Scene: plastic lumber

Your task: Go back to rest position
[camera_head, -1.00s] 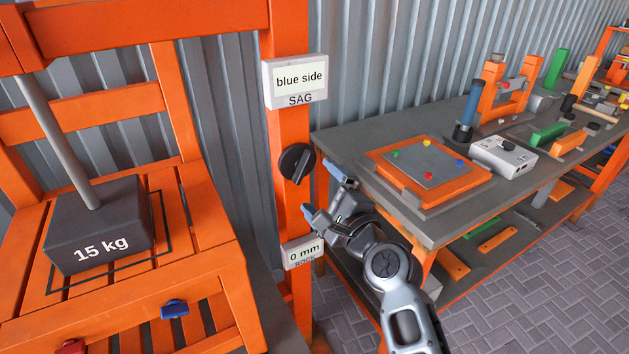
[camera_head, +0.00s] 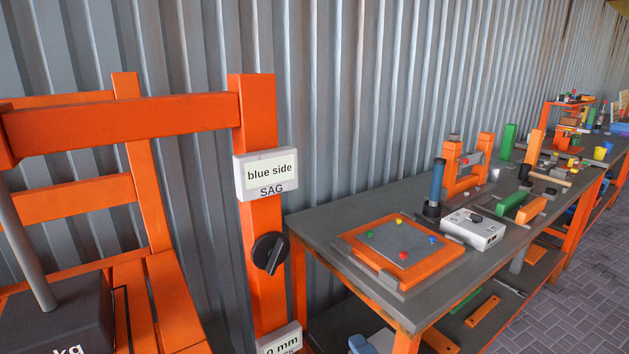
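The "blue side" SAG display (camera_head: 267,174) is above the knob, and the "0 mm" display (camera_head: 280,340) is partly cut off below.
An orange frame with a dark kg weight (camera_head: 62,318) stands at left. A grey workbench (camera_head: 322,221) at right carries an orange board (camera_head: 438,266), a white box (camera_head: 473,228), a blue-handled tool (camera_head: 437,182) and coloured bars. Paved floor lies at lower right.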

